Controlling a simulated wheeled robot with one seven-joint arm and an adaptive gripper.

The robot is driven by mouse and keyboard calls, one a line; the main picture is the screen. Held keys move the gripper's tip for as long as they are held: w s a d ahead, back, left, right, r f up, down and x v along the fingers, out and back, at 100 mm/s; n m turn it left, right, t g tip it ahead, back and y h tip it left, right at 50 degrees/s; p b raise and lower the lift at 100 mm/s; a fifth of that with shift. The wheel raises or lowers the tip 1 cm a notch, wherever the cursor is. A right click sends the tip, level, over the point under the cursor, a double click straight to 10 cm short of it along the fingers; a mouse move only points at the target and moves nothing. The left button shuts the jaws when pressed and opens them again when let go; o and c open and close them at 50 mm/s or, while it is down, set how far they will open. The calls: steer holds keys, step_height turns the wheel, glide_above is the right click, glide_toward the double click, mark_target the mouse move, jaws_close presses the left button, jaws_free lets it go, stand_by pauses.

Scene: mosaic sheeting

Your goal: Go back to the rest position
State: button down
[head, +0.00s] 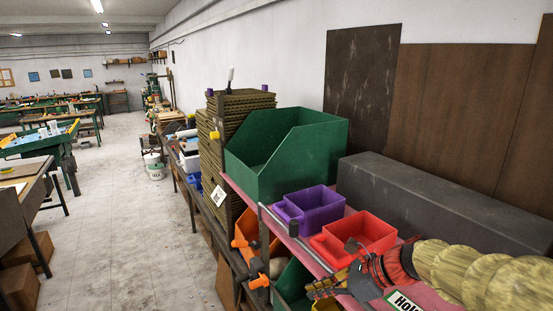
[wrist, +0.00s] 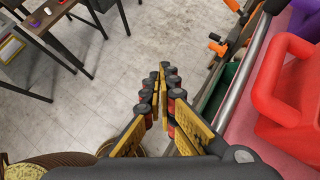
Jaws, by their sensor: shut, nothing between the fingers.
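My gripper (head: 328,287) is at the lower right of the head view, at the front edge of the pink shelf (head: 243,192). In the wrist view my gripper (wrist: 159,88) has its black and yellow fingers together, with nothing between them. They point out over the floor beside the shelf's metal rail. My arm comes in from the right in the head view, covering part of the shelf. A red bin (head: 352,234) stands just behind my gripper, apart from the fingers; it also shows at the right of the wrist view (wrist: 290,85).
A purple bin (head: 308,205) and a large green bin (head: 270,155) stand farther along the shelf. A long dark grey box (head: 440,195) lies against the wall. A metal rail (wrist: 237,80) runs along the shelf front. The floor (head: 125,220) to the left is mostly clear.

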steer(key=s+d+f+n+h+b, duration=0.4)
steer(key=s+f+n+b, duration=0.5)
steer(key=s+f+n, duration=0.1)
steer(key=s+d+f+n+t+h+b, duration=0.1)
steer(key=s+d+f+n+h+b, duration=0.3)
steer(key=s+f+n+b, duration=0.6)
steer(key=shift+s+d+n+h+b, duration=0.3)
steer(key=shift+s+d+n, duration=0.1)
steer(key=shift+s+n, duration=1.1)
steer(key=shift+w+f, duration=0.1)
steer(key=shift+w, duration=0.05)
